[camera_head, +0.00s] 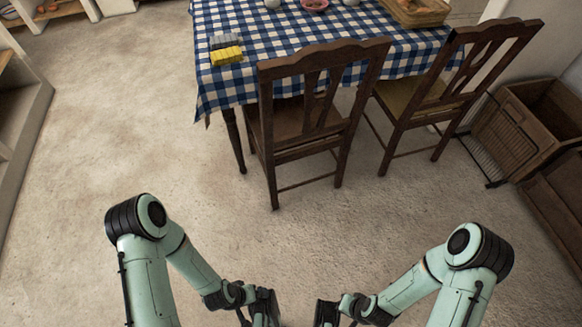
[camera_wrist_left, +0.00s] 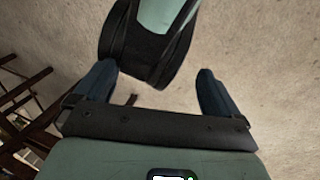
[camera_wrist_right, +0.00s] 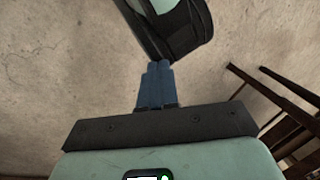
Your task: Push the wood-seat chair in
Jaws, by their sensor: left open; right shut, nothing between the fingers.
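The wood-seat chair (camera_head: 291,118) is dark brown, with a slatted back and a plain brown seat. It stands upright at the near side of the table (camera_head: 222,87), its back facing me and the front of its seat by the hanging cloth. My left gripper (camera_wrist_left: 155,88) is open and empty. My right gripper (camera_wrist_right: 155,72) is shut and empty. In the head view both grippers are low at the bottom centre, well short of the chair and touching nothing. Dark wooden bars show at the side edges of both wrist views; I cannot tell which chair they belong to.
A second chair (camera_head: 408,100) with a yellowish seat stands close on the right. Wooden crates (camera_head: 510,135) lie by the right wall. A yellow block (camera_head: 226,56) and a basket (camera_head: 415,12) sit on the checked cloth. Floor between me and the chairs is clear.

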